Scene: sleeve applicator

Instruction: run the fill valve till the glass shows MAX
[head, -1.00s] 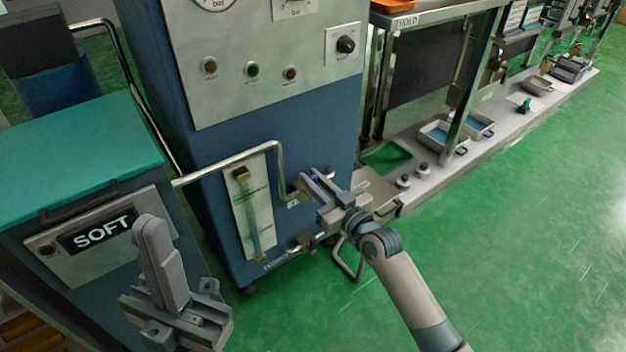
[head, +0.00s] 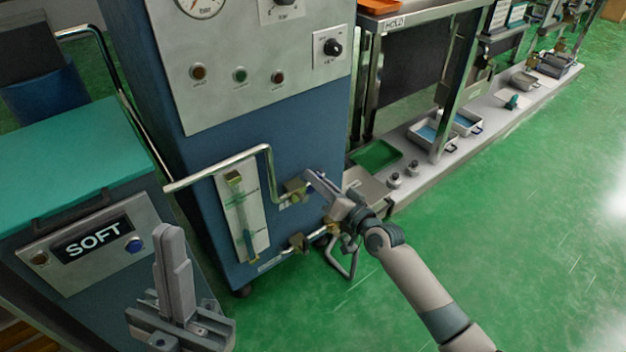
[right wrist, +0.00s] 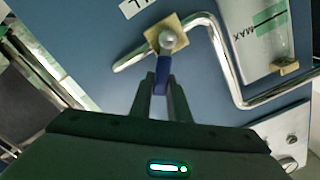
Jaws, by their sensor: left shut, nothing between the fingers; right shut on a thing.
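The fill valve (right wrist: 168,40) has a brass body and a blue lever (right wrist: 162,72); its brass body shows in the head view (head: 294,188) on the blue cabinet's front. My right gripper (right wrist: 160,86) is shut on the blue lever; in the head view it is just right of the valve (head: 318,184). The glass (head: 242,215) is an upright tube on a pale plate, left of the valve. A green band and MAX mark (right wrist: 243,33) show beside it in the right wrist view. I cannot tell the liquid level. My left gripper (head: 172,232) is shut and empty, before the SOFT unit.
A bent steel pipe (head: 225,166) runs across above the glass. A lower valve (head: 297,242) sits below the fill valve. The SOFT unit (head: 92,240) stands left. A low bench with trays (head: 430,134) is at right. The green floor at right is clear.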

